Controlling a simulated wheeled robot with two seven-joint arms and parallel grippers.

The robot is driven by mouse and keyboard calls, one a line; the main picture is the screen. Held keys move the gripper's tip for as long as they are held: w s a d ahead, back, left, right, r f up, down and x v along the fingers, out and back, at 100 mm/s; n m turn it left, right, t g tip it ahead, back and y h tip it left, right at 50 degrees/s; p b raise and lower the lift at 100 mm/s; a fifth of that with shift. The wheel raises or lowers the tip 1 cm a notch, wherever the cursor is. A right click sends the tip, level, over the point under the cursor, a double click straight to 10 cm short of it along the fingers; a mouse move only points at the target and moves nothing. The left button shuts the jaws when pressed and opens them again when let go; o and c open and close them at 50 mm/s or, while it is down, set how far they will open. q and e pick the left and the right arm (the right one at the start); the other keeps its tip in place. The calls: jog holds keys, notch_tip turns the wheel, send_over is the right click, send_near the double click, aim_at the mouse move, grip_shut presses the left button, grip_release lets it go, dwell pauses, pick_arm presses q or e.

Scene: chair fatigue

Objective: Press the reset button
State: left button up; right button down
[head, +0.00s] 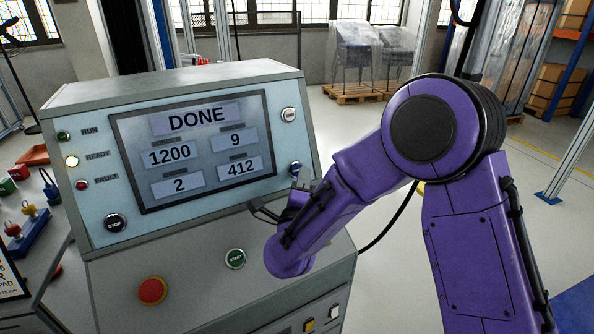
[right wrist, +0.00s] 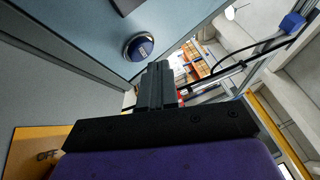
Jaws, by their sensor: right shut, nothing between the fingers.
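The grey-blue control console (head: 200,232) stands at the left of the head view. A blue button (head: 295,168), which I take to be the reset button, sits right of the screen's lower corner. Its label is too small to read. It also shows in the right wrist view as a round blue button (right wrist: 139,47) with a metal ring. My right gripper (head: 262,208) is below and left of this button, in front of the panel's lower edge. In the right wrist view its fingers (right wrist: 156,85) are shut and empty, with a gap to the button. My left gripper is not in view.
The screen (head: 195,150) reads DONE. Wrapped chairs (head: 355,50) stand on pallets behind.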

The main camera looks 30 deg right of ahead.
jog(key=shift+w+f, duration=0.1)
jog(key=shift+w, duration=0.05)
dwell(0.5)
jog(key=shift+w, duration=0.3)
jog(key=shift+w+f+b, duration=0.1)
jog(key=shift+w+b, duration=0.25)
jog(key=shift+b, duration=0.05)
dwell(0.5)
jog(key=shift+s, duration=0.1)
jog(key=shift+s+r, duration=0.2)
jog(key=shift+s, duration=0.5)
jog(key=s+p, duration=0.1)
jog(key=s, duration=0.1)
jog(key=s+r, duration=0.1)
jog(key=s, duration=0.2)
jog(key=shift+a+r+p, duration=0.1)
jog(key=shift+p, duration=0.25)
